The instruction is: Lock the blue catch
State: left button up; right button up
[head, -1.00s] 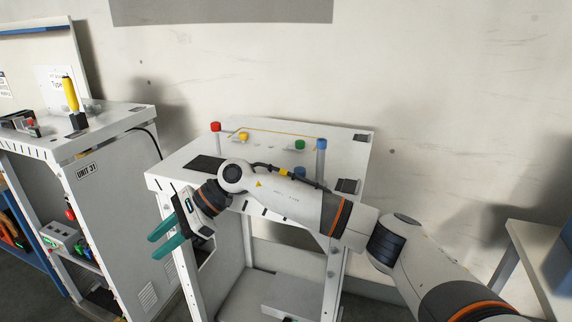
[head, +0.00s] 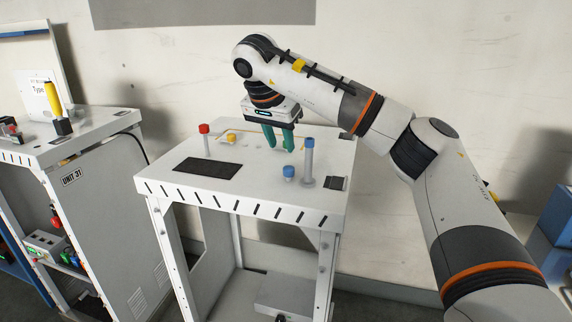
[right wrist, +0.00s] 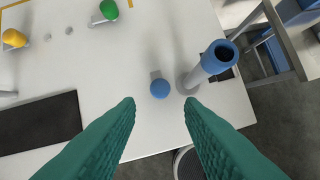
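A short blue knob (head: 288,171) stands on the white table near its front right; it also shows in the right wrist view (right wrist: 160,89). Just right of it is a tall grey post with a blue top (head: 309,143), which shows a dark hollow end in the right wrist view (right wrist: 219,55). I cannot tell which of these blue parts is the catch. My right gripper (head: 280,147) points down above the table, its teal fingers open and empty. In the right wrist view the short blue knob lies between and beyond the fingertips (right wrist: 159,103). My left gripper is out of view.
The white table (head: 165,180) also bears a red-topped post (head: 204,129), a yellow knob (head: 231,138) and a dark pad (head: 208,168). A green knob (right wrist: 109,9) shows in the right wrist view. A second unit with a yellow handle (head: 51,98) stands left.

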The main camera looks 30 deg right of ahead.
aim_at(288, 167)
jog(key=p+x, duration=0.1)
jog(key=x, duration=0.7)
jog(key=shift+a, duration=0.1)
jog(key=shift+c, duration=0.4)
jog(key=c, duration=0.6)
